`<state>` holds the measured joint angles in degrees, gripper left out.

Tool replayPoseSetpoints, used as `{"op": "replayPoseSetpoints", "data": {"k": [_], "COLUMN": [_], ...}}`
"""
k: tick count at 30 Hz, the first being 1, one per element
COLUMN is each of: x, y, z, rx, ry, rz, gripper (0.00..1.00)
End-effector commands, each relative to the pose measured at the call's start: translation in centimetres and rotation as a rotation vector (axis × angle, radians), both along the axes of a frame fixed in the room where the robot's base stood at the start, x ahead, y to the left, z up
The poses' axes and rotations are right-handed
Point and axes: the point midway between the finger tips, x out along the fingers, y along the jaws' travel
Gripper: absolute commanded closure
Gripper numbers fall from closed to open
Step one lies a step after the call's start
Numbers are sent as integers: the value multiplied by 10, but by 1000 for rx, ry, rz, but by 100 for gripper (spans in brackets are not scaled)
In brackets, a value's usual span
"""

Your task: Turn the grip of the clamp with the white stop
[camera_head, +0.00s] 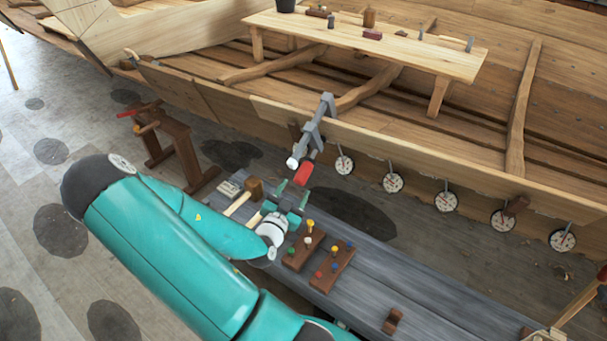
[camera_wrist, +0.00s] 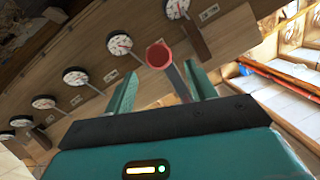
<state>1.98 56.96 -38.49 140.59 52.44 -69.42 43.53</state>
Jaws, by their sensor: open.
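A grey bar clamp (camera_head: 318,122) is fixed on the hull's upper plank edge. It has a white stop (camera_head: 292,162) at its lower end and a red grip (camera_head: 304,174) beside it. My gripper (camera_head: 293,192) is open and empty, just below the red grip, above the bench. In the wrist view the red grip (camera_wrist: 158,55) shows end-on as a round red ring, ahead of and between my two fingers (camera_wrist: 160,74). A grey bar of the clamp (camera_wrist: 177,82) runs behind it. I see no contact between fingers and grip.
Several round dials (camera_head: 446,202) hang along the hull plank (camera_head: 420,165). Below is a grey bench (camera_head: 375,290) with peg blocks (camera_head: 331,268) and a mallet (camera_head: 254,187). A wooden trestle (camera_head: 178,150) with red and orange handles stands left.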

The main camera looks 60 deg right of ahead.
Motion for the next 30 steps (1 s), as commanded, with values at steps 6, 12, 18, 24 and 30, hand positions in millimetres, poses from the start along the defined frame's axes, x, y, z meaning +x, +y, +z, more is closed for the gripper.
{"op": "replayPoseSetpoints", "data": {"k": [6, 12, 18, 24, 30], "x": [2, 5, 6, 6, 6], "y": [-45, -73, -82, -82, -82], "z": [0, 0, 0, 0, 0], "rx": [-2, -1, 1, 1, 1], "ry": [0, 1, 1, 1, 1], "rz": [-3, 0, -1, 0, 0], "gripper": [44, 44, 44, 44, 84]}}
